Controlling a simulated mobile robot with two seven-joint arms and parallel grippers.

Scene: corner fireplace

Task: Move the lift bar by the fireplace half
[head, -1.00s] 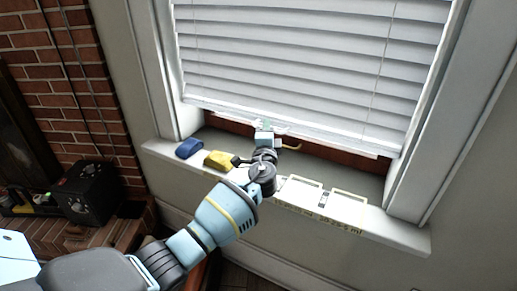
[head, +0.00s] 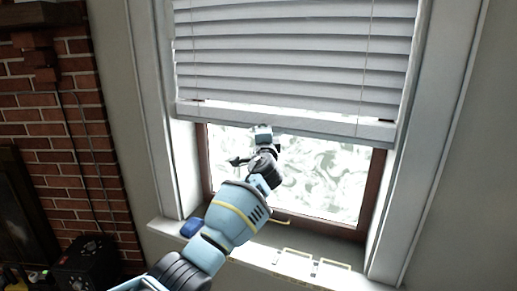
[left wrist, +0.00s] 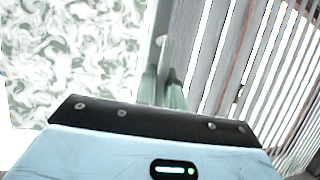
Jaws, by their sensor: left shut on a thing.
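The lift bar (head: 330,124) is the white bottom rail of the slatted window blind (head: 300,50). It hangs partway up the window, tilting down slightly to the right. My left gripper (head: 264,133) is at the bar's lower edge, left of its middle, and shut on it. In the left wrist view the gripper's greenish fingers (left wrist: 162,88) close around the bar (left wrist: 158,45), with blind slats to the right. The exact contact is small and partly hidden by the gripper. My right gripper is not in view.
Bright patterned glass (head: 325,170) in a brown window frame (head: 374,190) shows below the bar. The white sill (head: 255,254) holds a blue object (head: 192,227) and pale framed pieces (head: 294,264). A brick fireplace wall (head: 75,130) and a black box (head: 88,262) are at left.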

